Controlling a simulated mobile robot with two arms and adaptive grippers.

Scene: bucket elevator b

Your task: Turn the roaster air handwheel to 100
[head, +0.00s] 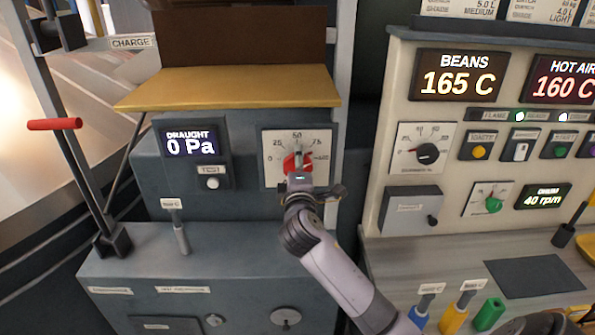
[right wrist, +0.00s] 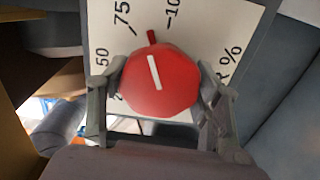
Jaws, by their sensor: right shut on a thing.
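The roaster air handwheel is a red knob (head: 291,162) on a white dial plate marked 0, 25, 50, 75 and 100. It fills the middle of the right wrist view (right wrist: 158,82), with a white line on its face. Its small red pointer (right wrist: 151,36) stands between the 75 and 100 marks. My right gripper (head: 299,182) reaches up from below and covers part of the knob in the head view. In the right wrist view its two fingers (right wrist: 160,100) are shut on opposite sides of the knob. My left gripper is not in view.
A draught display (head: 190,146) reading 0 Pa is left of the dial. A yellow shelf (head: 230,88) juts out above it. A red-handled lever (head: 55,124) stands at far left. The control panel (head: 400,190) is at right, with several coloured handles (head: 455,315) below.

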